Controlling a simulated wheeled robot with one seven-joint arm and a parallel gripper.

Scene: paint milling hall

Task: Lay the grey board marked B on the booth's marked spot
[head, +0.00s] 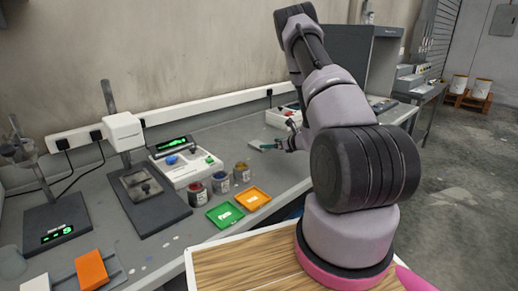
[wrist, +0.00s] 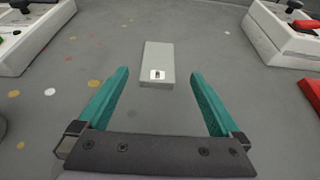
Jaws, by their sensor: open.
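A grey board (wrist: 158,56) with a small white label lies flat on the grey bench in the wrist view. The dark mark on the label is too small to read. My gripper (wrist: 160,74) has its two teal fingers spread wide, with the board ahead and between their tips, not held. In the head view my gripper (head: 271,146) is low over the bench, and my arm hides part of the area. A dark grey booth (head: 344,48) stands at the back right, partly behind my arm. Its marked spot is not visible.
White instruments stand on both sides of the board in the wrist view, left (wrist: 32,38) and right (wrist: 285,32). A red object (wrist: 312,97) lies at the right edge.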

